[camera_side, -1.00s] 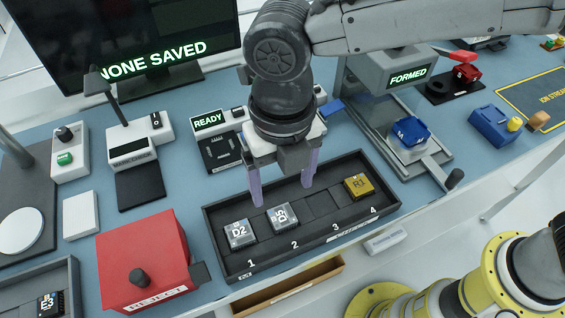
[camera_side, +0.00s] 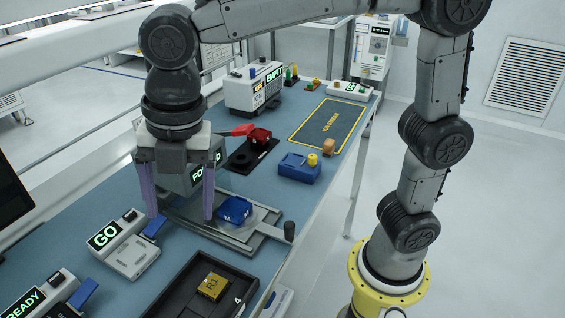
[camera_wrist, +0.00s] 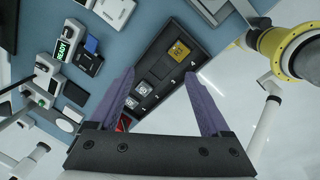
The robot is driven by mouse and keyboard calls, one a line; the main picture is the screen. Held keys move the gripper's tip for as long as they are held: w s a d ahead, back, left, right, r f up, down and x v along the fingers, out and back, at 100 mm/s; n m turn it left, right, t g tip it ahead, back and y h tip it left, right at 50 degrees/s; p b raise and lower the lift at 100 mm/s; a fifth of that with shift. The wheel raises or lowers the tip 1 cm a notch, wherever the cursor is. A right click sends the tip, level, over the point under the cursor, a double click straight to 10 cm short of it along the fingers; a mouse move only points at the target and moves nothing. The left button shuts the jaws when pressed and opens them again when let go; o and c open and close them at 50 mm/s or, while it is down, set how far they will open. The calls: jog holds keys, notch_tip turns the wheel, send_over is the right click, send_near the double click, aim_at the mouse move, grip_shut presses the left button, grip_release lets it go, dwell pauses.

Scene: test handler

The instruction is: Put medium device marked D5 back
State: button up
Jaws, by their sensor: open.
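The dark device tray (camera_side: 163,304) is cut off at the bottom of the side view, with a gold device marked R1 (camera_side: 212,287) in it. In the wrist view the whole tray (camera_wrist: 190,29) shows. It holds the gold device (camera_wrist: 178,50) and two grey devices. Their marks are too small to read there; by position, the one nearer the gold device is D5 (camera_wrist: 143,88) and the other is D2 (camera_wrist: 132,102). A bare slot lies between D5 and the gold device. My gripper (camera_side: 180,214) is open and empty, raised above the bench; its fingers (camera_wrist: 160,76) frame the tray.
A blue block marked M (camera_side: 234,210) sits on the forming station beside my gripper in the side view. A unit showing GO (camera_side: 125,247) and one showing READY (camera_side: 38,297) stand left of the tray. A blue box (camera_side: 299,169) and a yellow-edged mat (camera_side: 328,124) lie farther back.

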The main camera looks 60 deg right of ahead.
jog(key=s+d+m+t, duration=0.1)
jog(key=s+d+m, duration=0.1)
jog(key=d+m, duration=0.45)
jog(key=s+d+m+t, duration=0.1)
jog(key=s+d+m, duration=0.2)
jog(key=d+m, duration=0.3)
jog(key=s+d+f+m+t+h, duration=0.1)
jog(key=s+d+f+m, duration=0.3)
jog(key=s+d+m, duration=0.4)
jog(key=d+m+t, duration=0.1)
jog(key=d+m, duration=0.1)
jog(key=m, duration=0.2)
jog(key=shift+s, duration=0.2)
jog(key=shift+f, duration=0.1)
